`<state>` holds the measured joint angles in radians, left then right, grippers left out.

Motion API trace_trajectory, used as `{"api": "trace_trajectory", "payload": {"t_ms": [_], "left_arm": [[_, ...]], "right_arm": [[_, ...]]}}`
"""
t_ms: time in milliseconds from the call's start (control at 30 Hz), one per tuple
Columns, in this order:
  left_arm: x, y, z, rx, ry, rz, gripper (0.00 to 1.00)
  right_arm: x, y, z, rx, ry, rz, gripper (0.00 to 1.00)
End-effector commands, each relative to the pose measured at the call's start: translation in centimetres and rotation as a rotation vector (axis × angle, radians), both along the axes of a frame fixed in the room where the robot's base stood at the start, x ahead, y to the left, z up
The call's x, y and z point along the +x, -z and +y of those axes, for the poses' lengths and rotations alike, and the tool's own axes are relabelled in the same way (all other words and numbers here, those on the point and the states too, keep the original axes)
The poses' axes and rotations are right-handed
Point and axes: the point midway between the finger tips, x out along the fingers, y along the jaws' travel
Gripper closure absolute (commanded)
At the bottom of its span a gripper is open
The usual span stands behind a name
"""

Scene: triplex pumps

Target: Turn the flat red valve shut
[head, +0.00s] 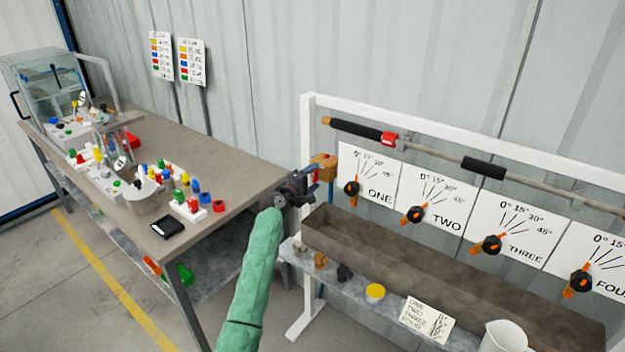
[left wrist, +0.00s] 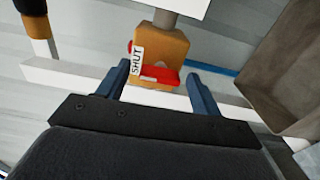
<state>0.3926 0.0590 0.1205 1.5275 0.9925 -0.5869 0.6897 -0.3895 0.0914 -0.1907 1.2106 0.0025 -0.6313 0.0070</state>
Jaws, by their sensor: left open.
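The flat red valve handle (left wrist: 165,77) lies across the front of an orange-yellow valve body (left wrist: 163,45) in the left wrist view. A white tag reading SHUT (left wrist: 137,62) stands at the handle's left side. In the head view the valve body (head: 324,160) sits at the left post of the white frame. My left gripper (head: 312,178) is right in front of it. In the left wrist view the open blue fingers (left wrist: 160,85) lie on either side of the handle. I cannot tell whether they touch it. My right gripper is out of view.
A grey trough (head: 430,260) and a shelf with a yellow-topped pot (head: 375,292) and a white jug (head: 505,337) lie to the right. Several orange-handled dials line the panel above. A cluttered workbench (head: 240,165) stands left. Another red valve piece (head: 389,138) sits on the upper pipe.

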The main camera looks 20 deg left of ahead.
Motion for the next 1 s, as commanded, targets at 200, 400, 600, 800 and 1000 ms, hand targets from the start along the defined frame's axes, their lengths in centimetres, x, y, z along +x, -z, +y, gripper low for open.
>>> {"api": "trace_trajectory", "payload": {"t_ms": [200,400,600,800,1000], "left_arm": [[-2.3,0.5,0.9,0.002,-0.001,0.000,0.35],[-5.1,0.4,1.9,0.002,-0.001,0.000,0.35],[-6.8,0.2,2.6,0.001,-0.001,0.001,0.35],[-7.2,0.1,2.7,0.000,-0.001,0.001,0.35],[-7.2,0.1,2.7,0.000,-0.001,0.001,0.35]], "right_arm": [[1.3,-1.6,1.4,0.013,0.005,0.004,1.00],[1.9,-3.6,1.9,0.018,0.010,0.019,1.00],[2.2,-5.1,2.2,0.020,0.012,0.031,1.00],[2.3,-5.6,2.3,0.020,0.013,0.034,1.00],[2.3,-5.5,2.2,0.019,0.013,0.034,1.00]]}}
